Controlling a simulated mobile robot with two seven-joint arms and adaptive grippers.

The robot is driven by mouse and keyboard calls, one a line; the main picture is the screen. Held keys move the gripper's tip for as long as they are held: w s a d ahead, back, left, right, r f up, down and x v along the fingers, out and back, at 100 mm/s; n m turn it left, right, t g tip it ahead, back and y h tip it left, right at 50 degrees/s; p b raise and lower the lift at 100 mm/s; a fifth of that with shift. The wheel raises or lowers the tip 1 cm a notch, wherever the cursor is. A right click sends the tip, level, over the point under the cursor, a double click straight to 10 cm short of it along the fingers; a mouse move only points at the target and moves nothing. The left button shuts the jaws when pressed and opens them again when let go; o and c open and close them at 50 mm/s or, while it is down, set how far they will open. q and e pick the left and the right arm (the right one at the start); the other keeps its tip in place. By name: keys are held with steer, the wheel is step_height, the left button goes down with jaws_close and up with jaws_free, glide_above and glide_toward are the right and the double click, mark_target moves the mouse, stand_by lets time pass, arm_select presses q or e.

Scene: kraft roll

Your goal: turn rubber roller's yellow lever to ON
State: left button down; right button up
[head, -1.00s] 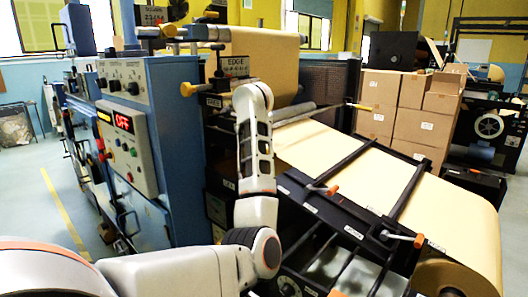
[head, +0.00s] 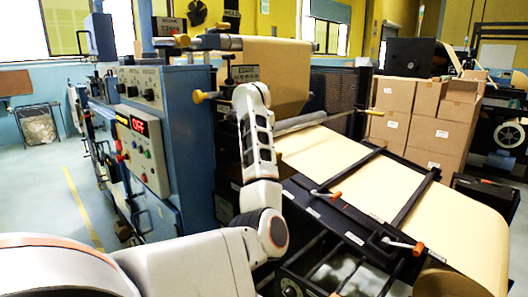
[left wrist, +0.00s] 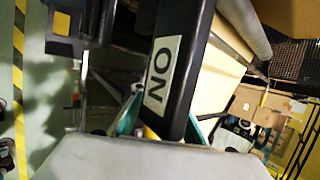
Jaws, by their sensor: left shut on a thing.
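My left gripper (left wrist: 162,120) shows in the left wrist view, its teal fingertips on either side of a small yellow piece (left wrist: 150,133), which looks like the lever. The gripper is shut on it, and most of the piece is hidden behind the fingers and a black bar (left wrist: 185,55). The bar has a white ON label (left wrist: 162,75), seen turned. In the head view my left arm reaches to the roller machine, but its gripper and the lever are hidden behind the arm. The red display (head: 139,126) on the blue cabinet (head: 190,150) reads OFF. My right gripper is in neither view.
The black machine frame with a large kraft paper roll (head: 465,255) fills the right of the head view. Yellow knobs (head: 197,97) stick out near the cabinet. Cardboard boxes (head: 440,130) stand behind. Open floor (head: 45,190) lies at the left.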

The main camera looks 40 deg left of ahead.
arm_select(q)
steer(key=shift+r, duration=0.35)
steer(key=c, duration=1.9)
jaws_free()
steer(key=shift+f, duration=0.1)
steer(key=shift+f, duration=0.1)
steer(key=v, duration=1.2)
